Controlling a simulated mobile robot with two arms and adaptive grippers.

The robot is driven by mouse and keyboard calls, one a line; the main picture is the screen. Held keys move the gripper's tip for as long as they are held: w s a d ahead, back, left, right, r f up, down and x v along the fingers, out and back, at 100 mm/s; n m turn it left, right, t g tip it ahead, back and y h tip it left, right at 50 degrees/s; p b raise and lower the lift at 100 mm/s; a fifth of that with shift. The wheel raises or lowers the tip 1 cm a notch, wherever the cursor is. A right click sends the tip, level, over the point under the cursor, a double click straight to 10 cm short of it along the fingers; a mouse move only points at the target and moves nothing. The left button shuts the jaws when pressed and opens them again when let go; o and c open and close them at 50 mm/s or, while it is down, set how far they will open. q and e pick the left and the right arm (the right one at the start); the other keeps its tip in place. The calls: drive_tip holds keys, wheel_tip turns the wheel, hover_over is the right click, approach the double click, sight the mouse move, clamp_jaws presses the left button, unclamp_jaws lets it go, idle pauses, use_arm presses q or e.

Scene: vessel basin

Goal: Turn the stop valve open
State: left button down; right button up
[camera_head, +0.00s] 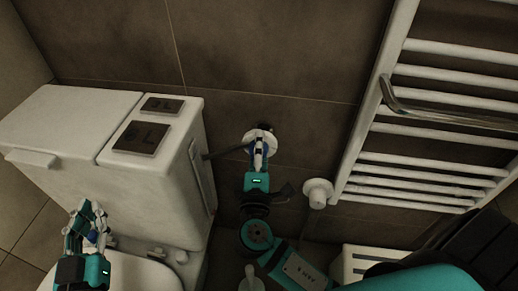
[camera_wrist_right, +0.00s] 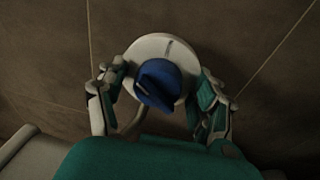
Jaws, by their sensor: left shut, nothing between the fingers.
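The stop valve has a blue handle (camera_wrist_right: 158,86) in front of a round white wall plate (camera_wrist_right: 163,48). The plate also shows in the head view (camera_head: 262,136), below the tile joint. My right gripper (camera_wrist_right: 160,80) is open, its fingers on either side of the blue handle with a visible gap to each. In the head view my right gripper (camera_head: 260,150) covers most of the valve. My left gripper (camera_head: 90,212) is shut and empty, in front of the toilet, far from the valve.
A white toilet cistern (camera_head: 150,190) stands to the left of the valve. A white towel radiator (camera_head: 440,120) hangs on the wall at right, with a white round fitting (camera_head: 318,193) near its lower left. A thin pipe runs from the valve toward the cistern.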

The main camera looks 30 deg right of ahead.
drive_tip(key=shift+a, duration=0.1)
drive_tip(key=r+v, duration=0.1)
drive_tip(key=v, duration=1)
drive_tip(key=shift+s+a+f, duration=0.2)
drive_tip(key=shift+s+f, duration=0.2)
drive_tip(key=shift+f, duration=0.1)
